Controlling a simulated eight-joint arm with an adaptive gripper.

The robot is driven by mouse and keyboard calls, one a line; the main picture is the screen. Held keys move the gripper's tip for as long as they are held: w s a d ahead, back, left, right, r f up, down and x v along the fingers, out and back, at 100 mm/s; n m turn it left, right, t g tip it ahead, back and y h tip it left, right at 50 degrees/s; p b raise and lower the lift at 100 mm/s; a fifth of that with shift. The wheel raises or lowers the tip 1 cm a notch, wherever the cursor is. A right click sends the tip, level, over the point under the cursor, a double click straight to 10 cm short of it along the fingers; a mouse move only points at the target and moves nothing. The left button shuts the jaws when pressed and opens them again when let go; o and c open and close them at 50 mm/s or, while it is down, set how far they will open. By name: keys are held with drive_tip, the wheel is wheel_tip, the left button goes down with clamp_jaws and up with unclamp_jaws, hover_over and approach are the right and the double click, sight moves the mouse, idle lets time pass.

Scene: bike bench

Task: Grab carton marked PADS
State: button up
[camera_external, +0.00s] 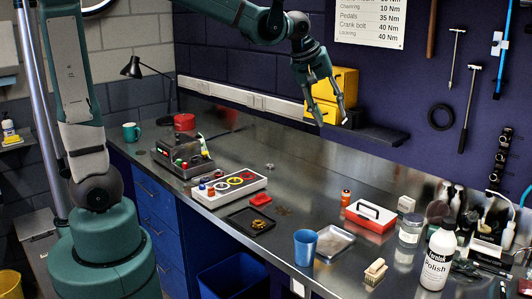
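No lettering reading PADS is legible on any box in this view. A small pale carton (406,204) stands on the bench at the right, behind a glass jar; its marking is too small to read. My gripper (332,120) hangs in the air above the back of the bench, in front of the yellow bins, fingers pointing down. Its two fingers are spread apart with nothing visible between them. It is up and to the left of the pale carton, well apart from it.
A red and white box (370,216), an orange bottle (346,197), a glass jar (410,230) and a white Polish bottle (438,257) stand near the carton. Yellow bins (345,84) sit on a wall shelf (385,135). The bench middle-back is mostly clear.

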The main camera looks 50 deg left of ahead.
drive_tip(key=w+d+f+n, duration=0.3)
drive_tip(key=w+d+f, duration=0.2)
drive_tip(key=w+d, duration=0.5)
drive_tip(key=n+g+y, duration=0.1)
drive_tip(key=n+g, duration=0.4)
drive_tip(key=n, duration=0.1)
hover_over(407, 200)
wheel_tip(407, 200, down, 19)
drive_tip(key=shift+a+r+b, duration=0.1)
drive_tip(key=shift+b, duration=0.35)
drive_tip(key=shift+w+f, duration=0.2)
drive_tip(key=shift+f, duration=0.3)
drive_tip(key=shift+f, duration=1.25)
drive_tip(key=shift+f, duration=0.1)
